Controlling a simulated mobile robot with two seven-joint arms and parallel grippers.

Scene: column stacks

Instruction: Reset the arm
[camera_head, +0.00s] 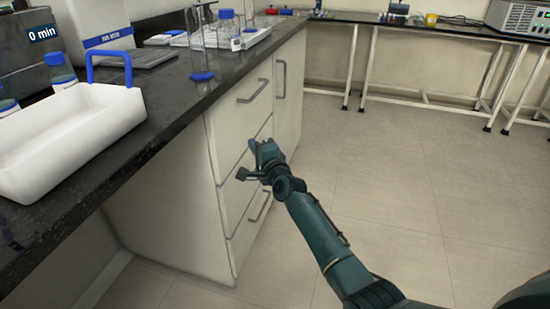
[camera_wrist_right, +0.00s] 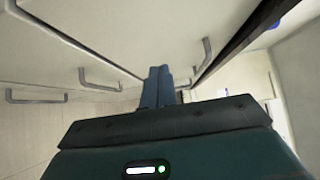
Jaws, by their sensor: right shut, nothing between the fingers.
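My right arm (camera_head: 322,232) reaches in from the lower right of the head view. Its right gripper (camera_head: 252,150) is in front of the white drawer cabinet, below the level of the dark counter top. In the right wrist view the blue-grey fingers of the right gripper (camera_wrist_right: 158,75) are together with nothing between them. I cannot tell whether the gripper touches the cabinet front. My left gripper is not in view.
The white cabinet (camera_head: 225,170) has drawers with grey handles (camera_head: 281,79). On the dark counter (camera_head: 190,102) stand a white tray with a blue handle (camera_head: 130,110), a blue-capped bottle (camera_head: 227,30) and glassware. Open floor (camera_head: 400,160) lies to the right. A bench (camera_head: 440,32) stands at the back.

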